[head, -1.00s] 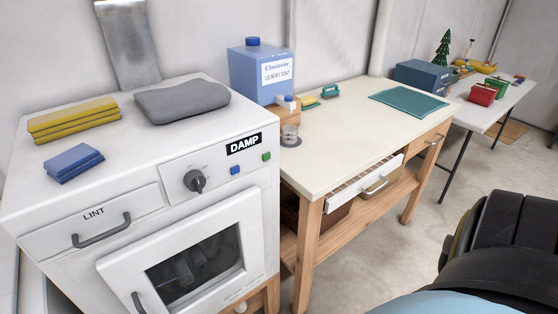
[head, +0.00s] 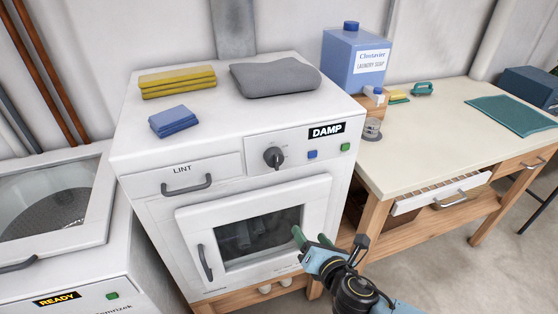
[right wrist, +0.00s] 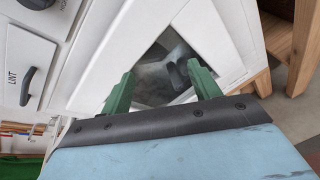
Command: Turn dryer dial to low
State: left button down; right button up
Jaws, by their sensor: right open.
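The white dryer (head: 140,165) stands in the middle of the head view, with a "DAMP" label on its panel. Its dark round dial (head: 273,157) sits left of a blue and a green button; in the right wrist view the dial (right wrist: 38,3) is cut off at the top left. My right gripper (head: 312,240) is open and empty, below and right of the dial, in front of the dryer door (head: 190,225). Its green fingers (right wrist: 160,88) are apart, with the door window seen between them. My left gripper is not in view.
A grey lint handle (head: 186,185) and a door handle (head: 205,263) stick out from the dryer front. Folded cloths lie on top. A washer (head: 70,275) marked "READY" stands at left, a table (head: 430,150) at right. The space before the dial is clear.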

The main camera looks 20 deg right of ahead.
aim_at(278, 163)
jog(key=s+a+r+n+t+y, duration=0.1)
jog(key=a+r+n+t, duration=0.15)
jog(key=r, duration=0.55)
jog(key=s+a+r+n+t+y, duration=0.1)
jog(key=r+n, duration=0.2)
jog(key=r, duration=0.4)
jog(key=w, duration=0.9)
jog(key=w+a, duration=0.1)
jog(key=w, duration=0.3)
jog(key=shift+w+a+p, duration=0.1)
jog(key=shift+w+p, duration=0.15)
jog(key=shift+p, duration=0.1)
jog(key=shift+c, duration=0.4)
jog(key=c, duration=0.9)
